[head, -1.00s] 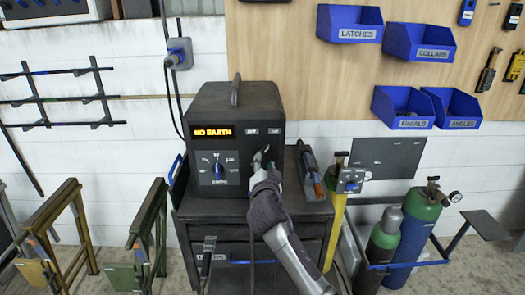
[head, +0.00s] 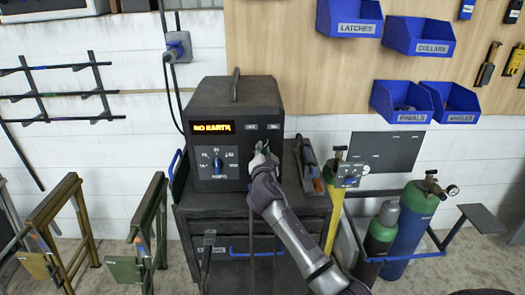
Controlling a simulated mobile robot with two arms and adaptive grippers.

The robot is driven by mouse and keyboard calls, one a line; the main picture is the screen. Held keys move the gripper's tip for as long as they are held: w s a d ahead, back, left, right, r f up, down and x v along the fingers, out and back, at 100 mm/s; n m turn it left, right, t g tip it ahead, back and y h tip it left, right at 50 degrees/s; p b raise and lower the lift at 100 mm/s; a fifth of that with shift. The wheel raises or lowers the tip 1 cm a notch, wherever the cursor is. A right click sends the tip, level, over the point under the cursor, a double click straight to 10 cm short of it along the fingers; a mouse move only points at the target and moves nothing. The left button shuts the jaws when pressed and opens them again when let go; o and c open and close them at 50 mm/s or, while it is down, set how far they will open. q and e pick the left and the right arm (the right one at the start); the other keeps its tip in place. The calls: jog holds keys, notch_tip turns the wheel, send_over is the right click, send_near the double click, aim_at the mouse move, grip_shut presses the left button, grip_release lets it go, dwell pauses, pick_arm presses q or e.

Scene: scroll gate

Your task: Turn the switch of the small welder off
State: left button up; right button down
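The small welder (head: 235,95) is a dark box with a top handle, standing on a dark cart. Its display (head: 214,127) is lit and reads "NO EARTH" in orange. A blue pointer knob (head: 217,165) sits on the panel below it. Two small labels, seemingly "OFF" and "ON", are at the upper right of the front. My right gripper (head: 261,153) is at the right part of the front, below these labels. Its fingertips hide what is behind them, and I cannot see the switch clearly or tell whether the fingers grip it. My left gripper is not in view.
The cart (head: 255,225) carries the welder, with a tool (head: 308,165) on its right side. Gas cylinders (head: 408,230) stand at the right. Metal trestles (head: 148,235) stand at the left. Blue bins (head: 415,40) hang on the wooden board above.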

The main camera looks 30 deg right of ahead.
jog(key=shift+f+n, duration=0.1)
jog(key=shift+n, duration=0.3)
jog(key=shift+s+d+n+b, duration=0.1)
jog(key=shift+n+b, duration=0.45)
jog(key=shift+n, duration=7.05)
jog(key=c, duration=1.2)
grip_release()
